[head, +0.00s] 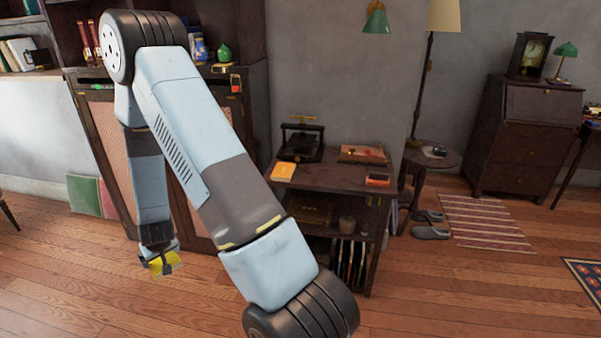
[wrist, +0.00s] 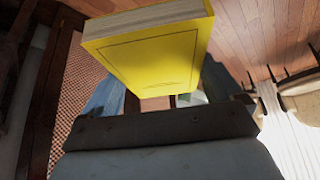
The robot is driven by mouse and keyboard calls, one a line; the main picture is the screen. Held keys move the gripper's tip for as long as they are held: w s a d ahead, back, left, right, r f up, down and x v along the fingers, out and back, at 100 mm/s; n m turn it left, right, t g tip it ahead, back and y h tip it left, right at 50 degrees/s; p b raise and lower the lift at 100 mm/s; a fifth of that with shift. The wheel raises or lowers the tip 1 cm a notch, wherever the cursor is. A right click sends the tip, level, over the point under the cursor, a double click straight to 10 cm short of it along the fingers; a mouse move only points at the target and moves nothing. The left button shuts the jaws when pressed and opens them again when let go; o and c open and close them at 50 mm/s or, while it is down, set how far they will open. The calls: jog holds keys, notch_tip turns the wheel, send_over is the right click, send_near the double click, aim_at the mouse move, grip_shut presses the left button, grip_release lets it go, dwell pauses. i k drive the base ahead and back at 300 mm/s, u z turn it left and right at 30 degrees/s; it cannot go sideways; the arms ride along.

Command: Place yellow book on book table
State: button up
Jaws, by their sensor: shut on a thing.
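My gripper (head: 160,261) hangs low at the left in the head view, above the wooden floor and in front of the dark cabinet. It is shut on the yellow book (head: 166,266). In the wrist view the yellow book (wrist: 155,55) fills the upper middle, its cover and pale page edge facing the camera. The fingers are partly hidden behind it. The dark wooden table (head: 325,178), likely the book table, stands right of my gripper, apart from it.
On that table are an orange-yellow book (head: 283,172), a black press (head: 301,142), a wooden tray (head: 362,154) and a small red-orange item (head: 378,180). Its front middle is bare. A round side table (head: 432,158) stands behind right. Slippers (head: 431,232) lie on the floor.

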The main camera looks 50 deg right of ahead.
aim_at(325, 175)
jog(key=z, duration=0.8)
jog(key=i, duration=0.15)
jog(key=u, duration=0.7)
jog(key=k, duration=1.3)
jog(key=z, duration=0.65)
jog(key=i, duration=0.75)
jog(key=z, duration=0.2)
